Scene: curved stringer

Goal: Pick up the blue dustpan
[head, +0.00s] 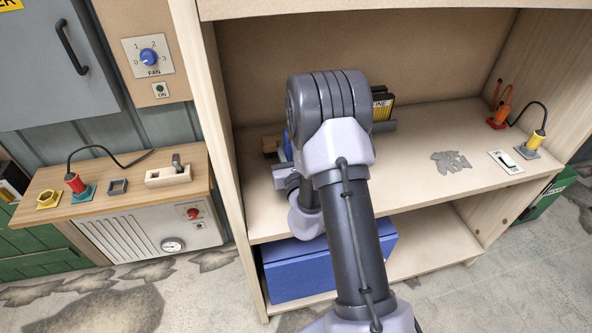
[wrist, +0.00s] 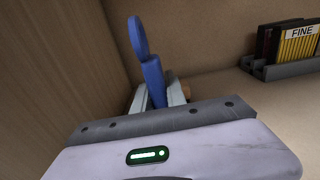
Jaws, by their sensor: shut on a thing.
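The blue dustpan (wrist: 152,75) stands out between my gripper's fingers in the wrist view, with its rounded handle end pointing up. The rest of it is hidden behind my gripper's body. A small blue part of it (head: 287,149) shows left of my arm in the head view. My gripper (wrist: 158,94) is shut on the dustpan, in the left part of the shelf near the side wall. In the head view my arm hides most of the gripper. I cannot tell whether the dustpan touches the shelf.
The wooden shelf (head: 415,180) has a side wall (wrist: 60,60) close left of my gripper. A rack with a "FINE" block (wrist: 297,45) stands to the right at the back. Grey flat scraps (head: 451,161) lie on the open right part. A blue box (head: 290,272) sits below.

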